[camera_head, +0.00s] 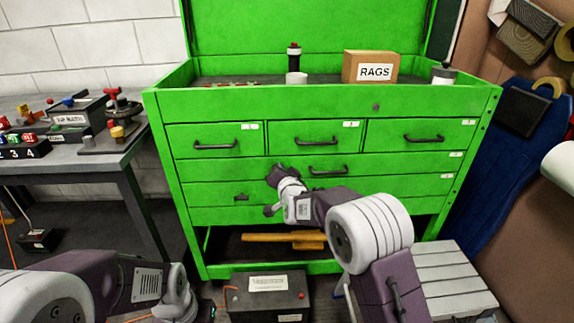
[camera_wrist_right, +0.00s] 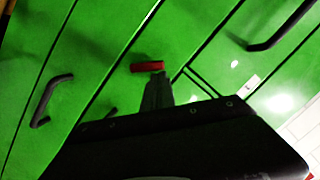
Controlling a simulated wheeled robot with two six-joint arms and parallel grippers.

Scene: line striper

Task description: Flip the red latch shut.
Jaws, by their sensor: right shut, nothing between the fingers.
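The red latch (camera_wrist_right: 147,66) is a small red bar on the green drawer front in the right wrist view. My right gripper (camera_wrist_right: 158,82) is shut and empty, its fingertips just below the latch in that picture; I cannot tell whether they touch it. In the head view my right gripper (camera_head: 276,178) is in front of the middle drawers of the green tool chest (camera_head: 325,187); I cannot make out the latch there. Part of my left arm's end (camera_head: 190,297) shows low at the left, and its jaws are not clear.
Black drawer handles (camera_head: 326,170) stick out from the chest front, one also in the wrist view (camera_wrist_right: 48,100). A RAGS box (camera_head: 371,67) stands on the chest top. A dark labelled box (camera_head: 268,296) and a grey slatted step (camera_head: 450,282) are low in front.

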